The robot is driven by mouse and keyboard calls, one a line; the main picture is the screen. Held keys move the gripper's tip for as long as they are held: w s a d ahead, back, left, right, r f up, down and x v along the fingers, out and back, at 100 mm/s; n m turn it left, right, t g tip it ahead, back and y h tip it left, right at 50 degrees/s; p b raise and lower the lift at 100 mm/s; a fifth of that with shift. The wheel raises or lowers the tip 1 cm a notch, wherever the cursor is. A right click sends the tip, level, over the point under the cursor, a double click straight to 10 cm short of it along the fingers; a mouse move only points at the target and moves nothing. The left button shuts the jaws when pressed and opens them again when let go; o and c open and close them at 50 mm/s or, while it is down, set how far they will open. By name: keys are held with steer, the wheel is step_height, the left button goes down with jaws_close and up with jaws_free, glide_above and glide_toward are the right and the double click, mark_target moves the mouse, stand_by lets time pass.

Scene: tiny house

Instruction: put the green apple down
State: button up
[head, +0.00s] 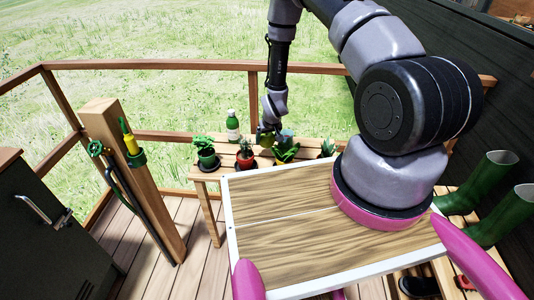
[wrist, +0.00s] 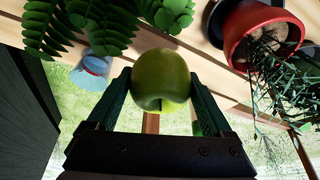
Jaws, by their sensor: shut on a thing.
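The green apple (wrist: 161,78) sits between the two dark green fingers of my gripper (wrist: 160,92) in the wrist view, with a finger on each side. In the head view my gripper (head: 268,133) points down over the slatted wooden plant bench (head: 206,172), and the apple is small and hard to make out at its fingertips. The wooden slats (wrist: 205,55) show behind the apple in the wrist view. I cannot tell whether the apple touches them.
Close by are a red pot (wrist: 243,25), a bluish pot (wrist: 92,68) and fern leaves (wrist: 45,25). A green bottle (head: 232,127) and a potted plant (head: 206,156) stand at the bench's left. A railing (head: 190,66) runs behind; green boots (head: 490,180) stand at right.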

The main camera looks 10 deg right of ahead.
steer(key=shift+a+f, duration=0.1)
steer(key=shift+f, duration=3.1)
steer(key=o, duration=1.4)
steer(key=shift+f, duration=0.15)
steer(key=v, duration=1.2)
steer(key=shift+r, duration=0.25)
step_height(320, 180, up, 32)
steer(key=m+t, duration=0.1)
steer(key=m, duration=0.1)
glide_above(269, 142)
steer(key=d, duration=0.3)
steer(key=s+r+m, duration=0.1)
steer(key=s+r, duration=0.7)
steer(key=s+d+r+m+t+y, duration=0.1)
steer(key=s+r, duration=0.6)
steer(key=s, duration=0.2)
steer(key=s+d+r+m, duration=0.1)
steer(key=s+r, duration=0.7)
steer(key=s, duration=0.1)
steer(key=shift+s+r+y, duration=0.25)
steer(key=shift+r+y, duration=0.05)
steer(key=shift+y, duration=0.1)
